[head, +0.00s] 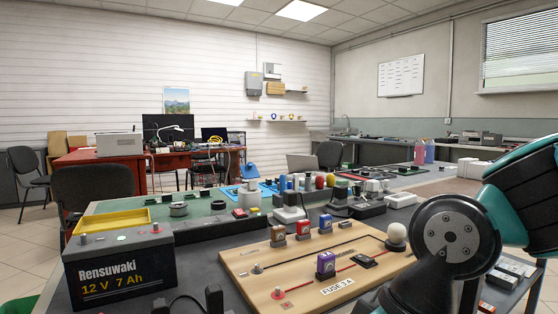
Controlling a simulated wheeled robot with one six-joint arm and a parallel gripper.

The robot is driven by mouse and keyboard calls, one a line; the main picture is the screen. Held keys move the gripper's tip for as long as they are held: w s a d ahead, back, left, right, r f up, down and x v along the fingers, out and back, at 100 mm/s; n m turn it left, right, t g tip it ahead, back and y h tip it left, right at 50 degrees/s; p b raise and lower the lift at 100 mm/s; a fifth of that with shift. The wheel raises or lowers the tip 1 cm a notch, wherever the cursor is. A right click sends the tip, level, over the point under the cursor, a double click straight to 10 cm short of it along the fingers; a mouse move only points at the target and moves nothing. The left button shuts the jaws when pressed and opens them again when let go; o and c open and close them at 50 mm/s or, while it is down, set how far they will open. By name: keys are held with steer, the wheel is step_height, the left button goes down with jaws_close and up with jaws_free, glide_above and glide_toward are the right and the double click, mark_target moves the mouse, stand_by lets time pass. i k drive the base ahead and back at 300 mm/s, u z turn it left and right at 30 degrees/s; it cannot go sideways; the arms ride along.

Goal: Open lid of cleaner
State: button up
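No object is clearly labelled as a cleaner. Two bottles stand on the far right counter, a pink one (420,153) and a blue-violet one (429,153). Their caps are too small to judge. My arm's teal and dark grey links fill the right side and hide part of the table there. My gripper is not visible.
A wooden circuit board (345,262) with coloured modules lies on the near table. A large Rensuwaki battery (120,270) stands at the left, with a yellow tray (112,222) behind it. A red desk (92,158) and chairs stand further back. Open floor shows at the far left.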

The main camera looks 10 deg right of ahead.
mark_target(249, 171)
steer(key=z, duration=2.25)
steer(key=i, duration=0.65)
steer(key=u, duration=2.8)
